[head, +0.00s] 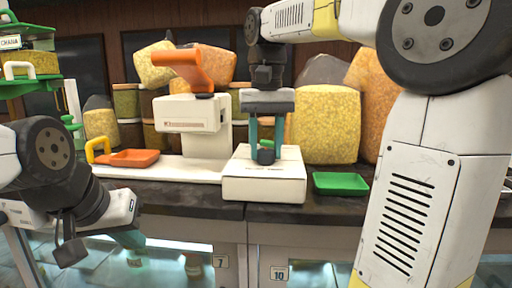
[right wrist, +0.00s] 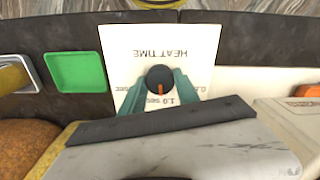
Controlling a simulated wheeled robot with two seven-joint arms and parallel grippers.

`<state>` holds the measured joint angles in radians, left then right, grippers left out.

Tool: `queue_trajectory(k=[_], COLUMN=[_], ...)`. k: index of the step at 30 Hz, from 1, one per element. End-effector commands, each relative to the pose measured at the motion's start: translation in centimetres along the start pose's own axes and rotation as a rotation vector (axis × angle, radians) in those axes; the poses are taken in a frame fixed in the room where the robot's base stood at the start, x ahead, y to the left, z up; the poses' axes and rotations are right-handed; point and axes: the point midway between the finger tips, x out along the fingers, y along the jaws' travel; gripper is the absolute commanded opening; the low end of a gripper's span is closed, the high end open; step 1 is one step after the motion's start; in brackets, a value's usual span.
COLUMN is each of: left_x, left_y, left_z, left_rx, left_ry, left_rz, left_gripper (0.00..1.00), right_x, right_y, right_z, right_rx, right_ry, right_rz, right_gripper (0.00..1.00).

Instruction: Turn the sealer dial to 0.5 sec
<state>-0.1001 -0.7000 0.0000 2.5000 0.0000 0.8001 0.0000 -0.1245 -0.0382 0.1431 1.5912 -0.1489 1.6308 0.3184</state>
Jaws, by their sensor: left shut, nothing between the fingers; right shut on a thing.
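The white sealer dial box (head: 262,188) stands at the counter's front, with a dark round dial (head: 266,156) on top. In the right wrist view the dial (right wrist: 160,78) has an orange pointer mark toward the bottom of the picture, near an upside-down label that seems to read 1.0 sec. Other sec labels are partly hidden by the fingers. "HEAT TIME" (right wrist: 160,53) is printed upside down. My right gripper (head: 266,150) points down, its teal fingers shut on the dial from both sides. My left gripper (head: 132,238) is shut and empty, low at the left before the counter.
The white sealer body (head: 190,113) with an orange lever (head: 190,65) stands left of the dial box. An orange tray (head: 134,158) is further left; a green tray (head: 340,183) is right of the box. Jars and bags of snacks line the back.

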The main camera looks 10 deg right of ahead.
Motion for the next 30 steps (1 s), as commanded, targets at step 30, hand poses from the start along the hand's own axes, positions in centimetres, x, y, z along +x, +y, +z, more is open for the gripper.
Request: queue_trajectory(k=[30], left_x=[0.0], left_y=[0.0], left_z=[0.0], left_rx=[0.0], left_ry=[0.0], left_rz=[0.0], left_gripper=[0.0], right_x=[-0.11], right_y=[-0.01], right_z=[-0.05], right_rx=[-0.864], right_ry=[0.004], right_rz=[0.001], right_gripper=[0.0])
